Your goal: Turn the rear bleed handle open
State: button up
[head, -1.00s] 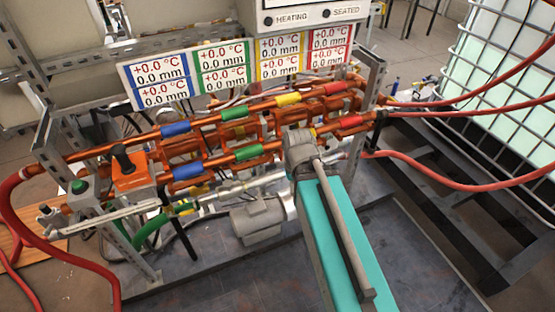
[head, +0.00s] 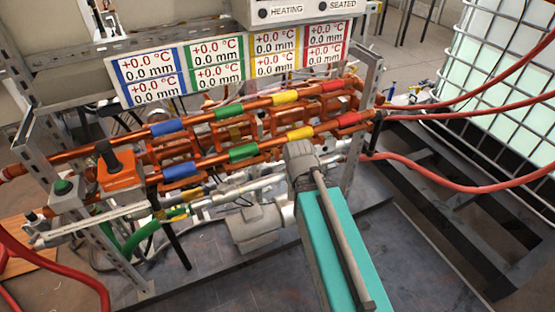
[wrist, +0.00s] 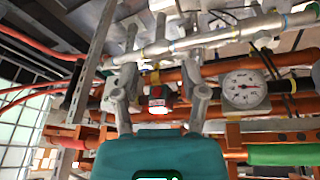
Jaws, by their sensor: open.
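In the wrist view my gripper (wrist: 158,94) is open, with one grey finger on each side of a small red fitting (wrist: 156,103). The fitting has a bright spot at its lower edge and sits by the copper pipe. Whether the fingers touch it, and whether it is the rear bleed handle, I cannot tell. In the head view the grey wrist joint and teal link of my arm reach the front of the pipe rack (head: 265,152) and hide the fingers. No bleed handle shows clearly there.
A round gauge (wrist: 243,88) is right of the fingers in the wrist view. Silver pipes (wrist: 215,38) cross above. In the head view a grey motor (head: 255,225) is low left of my arm, and red hoses (head: 450,180) run right. The dark floor plate in front is mostly clear.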

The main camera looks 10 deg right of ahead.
jog(key=w+d+f+m+t+h+b, duration=0.2)
jog(key=w+d+f+t+b, duration=0.45)
jog(key=b, duration=0.65)
jog(key=n+t+y+b, duration=0.7)
jog(key=t+b, duration=0.5)
jog(key=b, duration=1.1)
send_near(278, 153)
jog(key=s+d+f+m+y, duration=0.1)
jog(key=s+f, duration=0.1)
jog(key=shift+s+d+r, duration=0.1)
jog(key=shift+s+r, duration=0.1)
jog(key=shift+r, duration=0.1)
jog(key=shift+w+p, duration=0.1)
jog(key=shift+p, duration=0.2)
jog(key=p+x, duration=0.5)
jog(key=x, duration=0.8)
jog(key=shift+w+r, duration=0.1)
jog(key=shift+w, duration=0.15)
